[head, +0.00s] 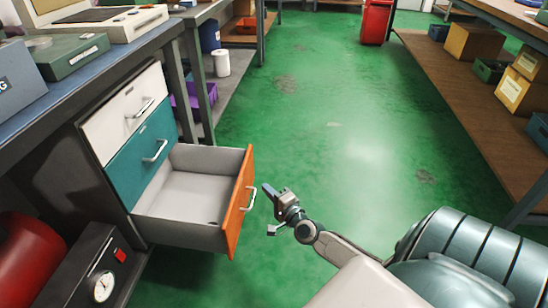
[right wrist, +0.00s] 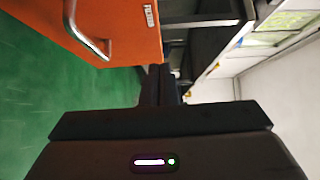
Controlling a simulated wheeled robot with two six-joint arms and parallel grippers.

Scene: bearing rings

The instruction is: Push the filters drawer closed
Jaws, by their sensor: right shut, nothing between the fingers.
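The open drawer with an orange front (head: 240,206) sticks out from the bottom of the cabinet on the left, under a teal drawer and a white drawer. Its grey tray (head: 185,193) looks almost empty, with a small dark spot near the front. In the head view my right gripper (head: 268,190) is shut and empty, just right of the orange front near its handle. I cannot tell whether it touches. In the right wrist view the orange front (right wrist: 122,22) and its metal handle (right wrist: 90,42) are close above the shut fingers (right wrist: 160,72). My left gripper is not in view.
The teal drawer (head: 140,165) and white drawer (head: 118,125) are closed. A black box with a dial (head: 90,275) and a red cylinder (head: 28,255) stand at the lower left. A shelf with boxes (head: 470,90) is on the right. The green floor (head: 330,140) between is clear.

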